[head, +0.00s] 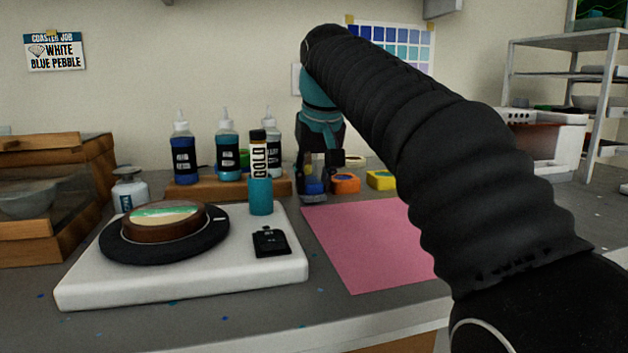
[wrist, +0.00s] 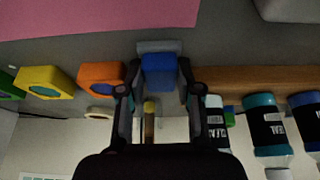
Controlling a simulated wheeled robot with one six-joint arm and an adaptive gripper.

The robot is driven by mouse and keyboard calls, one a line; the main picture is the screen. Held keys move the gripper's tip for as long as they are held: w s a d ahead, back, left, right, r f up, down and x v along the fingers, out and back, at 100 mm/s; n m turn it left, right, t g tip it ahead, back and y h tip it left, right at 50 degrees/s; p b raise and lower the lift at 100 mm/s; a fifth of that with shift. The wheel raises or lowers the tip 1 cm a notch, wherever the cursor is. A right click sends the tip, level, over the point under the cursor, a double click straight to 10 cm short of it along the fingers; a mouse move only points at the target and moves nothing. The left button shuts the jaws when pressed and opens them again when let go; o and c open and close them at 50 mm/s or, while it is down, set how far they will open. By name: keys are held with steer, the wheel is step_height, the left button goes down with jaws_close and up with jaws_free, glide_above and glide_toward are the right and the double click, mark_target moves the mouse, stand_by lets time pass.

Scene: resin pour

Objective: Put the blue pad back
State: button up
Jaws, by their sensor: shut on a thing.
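My gripper (head: 316,184) points down behind the pink mat, at the right end of the wooden bottle rack. It is shut on the blue pad (head: 313,188), a small blue block, with a finger on each side. In the wrist view the blue pad (wrist: 158,72) sits between the fingers (wrist: 157,80), with a grey edge showing beyond it. The pad is low, close to the counter; I cannot tell whether it touches it. The orange pad (head: 345,183) and yellow pad (head: 381,180) stand in a row to its right. They also show in the wrist view.
The wooden rack (head: 190,190) with several bottles is left of my gripper. A white slab (head: 180,285) carries a black turntable with a round brown piece, a gold-labelled bottle and a small black device. The pink mat (head: 375,245) is bare where visible. My arm hides the right side.

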steer(key=shift+f, duration=0.2)
steer(key=o, duration=1.1)
steer(key=shift+r, duration=0.1)
steer(key=p+v, duration=0.4)
steer(key=v, duration=0.8)
steer(key=shift+r, duration=0.1)
